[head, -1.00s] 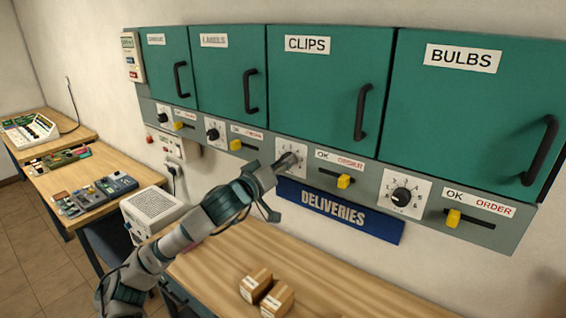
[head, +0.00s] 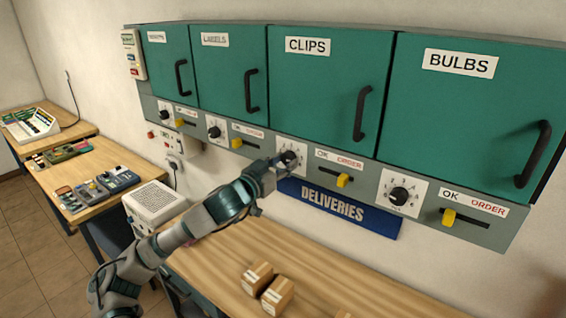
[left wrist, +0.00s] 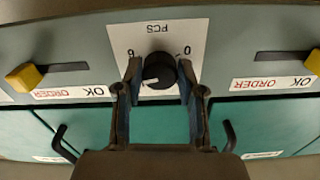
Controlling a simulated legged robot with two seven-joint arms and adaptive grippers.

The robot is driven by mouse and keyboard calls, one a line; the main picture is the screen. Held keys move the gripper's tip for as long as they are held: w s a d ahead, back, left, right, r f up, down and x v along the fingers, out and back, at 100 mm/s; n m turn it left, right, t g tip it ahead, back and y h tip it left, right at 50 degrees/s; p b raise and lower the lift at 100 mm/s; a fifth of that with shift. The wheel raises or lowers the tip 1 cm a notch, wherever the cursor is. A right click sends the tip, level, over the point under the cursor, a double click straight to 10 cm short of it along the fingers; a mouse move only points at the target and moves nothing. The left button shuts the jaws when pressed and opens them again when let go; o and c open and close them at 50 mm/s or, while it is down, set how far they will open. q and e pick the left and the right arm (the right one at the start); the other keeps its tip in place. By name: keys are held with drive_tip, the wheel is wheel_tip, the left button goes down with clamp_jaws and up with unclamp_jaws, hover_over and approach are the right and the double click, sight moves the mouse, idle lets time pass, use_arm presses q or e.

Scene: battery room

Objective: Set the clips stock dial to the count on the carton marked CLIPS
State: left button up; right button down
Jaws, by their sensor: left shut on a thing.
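The clips stock dial, a black knob (head: 290,157) on a white plate, is below the green door labelled CLIPS (head: 308,46). My left gripper (head: 281,163) is at this dial. In the left wrist view the two fingers of the left gripper (left wrist: 158,82) are shut on the knob (left wrist: 158,70), one on each side. The knob's white mark points left in that upside-down view. The plate reads PCS; a 0 and one other digit show, and the fingers hide the rest. Small cartons (head: 257,277) stand on the bench; their marks are too small to read. My right gripper is not in view.
A yellow OK/ORDER slider (head: 344,180) is right of the clips dial. The bulbs dial (head: 399,195) is farther right. A blue DELIVERIES sign (head: 338,208) is below the panel. The wooden bench (head: 220,258) is mostly clear around the cartons.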

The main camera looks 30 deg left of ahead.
use_arm(q)
drive_tip(key=shift+f, duration=0.35)
drive_tip(key=o, duration=0.9)
drive_tip(key=shift+o, duration=1.2)
drive_tip(key=shift+w, duration=0.1)
drive_tip(key=shift+a+r, duration=0.1)
drive_tip(key=shift+a, duration=0.05)
drive_tip(key=shift+s+r, duration=0.1)
drive_tip(key=shift+s, duration=0.15)
drive_tip(key=s+a, duration=0.1)
drive_tip(key=s, duration=1)
drive_tip(key=shift+s, duration=0.15)
